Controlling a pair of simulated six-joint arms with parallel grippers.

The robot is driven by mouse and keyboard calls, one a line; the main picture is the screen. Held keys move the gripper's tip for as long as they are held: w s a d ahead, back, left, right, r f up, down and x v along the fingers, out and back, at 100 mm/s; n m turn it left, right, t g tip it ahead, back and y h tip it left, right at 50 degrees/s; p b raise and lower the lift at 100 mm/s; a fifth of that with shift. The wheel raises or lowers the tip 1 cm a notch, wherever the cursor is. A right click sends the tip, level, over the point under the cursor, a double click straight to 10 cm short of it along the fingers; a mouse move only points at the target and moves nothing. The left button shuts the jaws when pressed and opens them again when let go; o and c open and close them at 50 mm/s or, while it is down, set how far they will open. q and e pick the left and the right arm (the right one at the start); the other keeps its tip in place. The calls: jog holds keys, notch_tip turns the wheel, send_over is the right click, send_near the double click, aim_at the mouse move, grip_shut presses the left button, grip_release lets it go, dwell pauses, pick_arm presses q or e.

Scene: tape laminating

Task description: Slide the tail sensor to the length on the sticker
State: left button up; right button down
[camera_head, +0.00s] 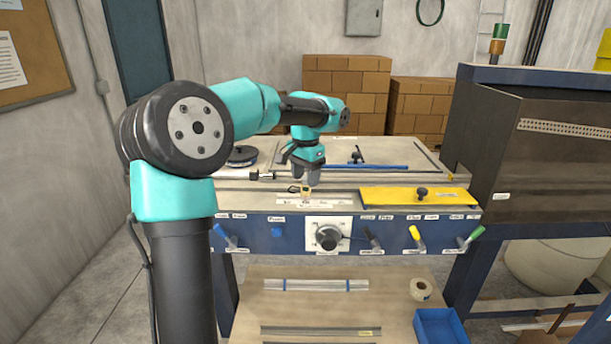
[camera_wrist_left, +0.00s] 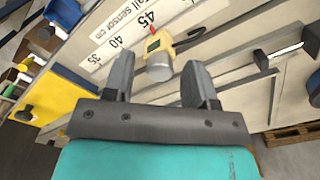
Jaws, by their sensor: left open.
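The tail sensor is a small yellow block (camera_head: 306,191) on the rail at the front of the bench. In the left wrist view the yellow sensor (camera_wrist_left: 158,42) has a grey round knob and a red pointer. The pointer is near the 45 mark on the white "Tail sensor cm" scale (camera_wrist_left: 118,40). My left gripper (camera_head: 307,180) is open over the sensor, pointing down. In the wrist view its fingers (camera_wrist_left: 158,72) stand either side of the knob with gaps; whether they are down around it I cannot tell. My right gripper is not in view. I cannot make out a length on any sticker.
A yellow plate (camera_head: 418,198) with a black knob lies right of the sensor. The blue front panel (camera_head: 275,243) carries a dial (camera_head: 328,237) and several coloured levers. A dark cabinet (camera_head: 530,140) stands at the right. A lower shelf holds a tape roll (camera_head: 420,289) and a blue bin (camera_head: 440,326).

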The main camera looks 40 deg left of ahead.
aim_at(305, 177)
pick_arm(q)
notch_tip(305, 177, up, 18)
jog(key=shift+f, duration=0.25)
dwell(0.6)
jog(key=shift+f, duration=0.1)
